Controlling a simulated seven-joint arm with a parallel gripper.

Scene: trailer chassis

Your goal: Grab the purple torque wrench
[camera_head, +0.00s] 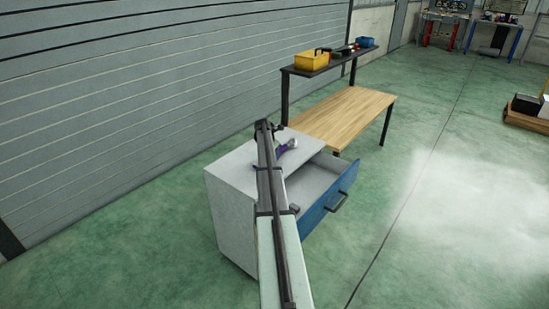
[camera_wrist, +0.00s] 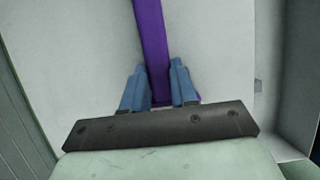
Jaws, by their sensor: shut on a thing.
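The purple torque wrench (camera_head: 285,147) shows in the head view on top of a grey cabinet (camera_head: 229,177), partly hidden behind my arm. Its head end looks light grey. In the wrist view the purple handle (camera_wrist: 151,40) runs from the top edge down between the two blue fingers of my gripper (camera_wrist: 157,80). The gripper is shut on the handle near its lower end. The head of the wrench is out of the wrist view. I cannot tell whether the wrench touches the cabinet top. My gripper's fingers are hidden in the head view.
The cabinet's blue-fronted top drawer (camera_head: 326,204) is pulled open to the right. A wooden workbench (camera_head: 345,115) stands behind, with a shelf holding a yellow toolbox (camera_head: 312,60) and a blue bin (camera_head: 365,42). A grey slatted wall is at the left.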

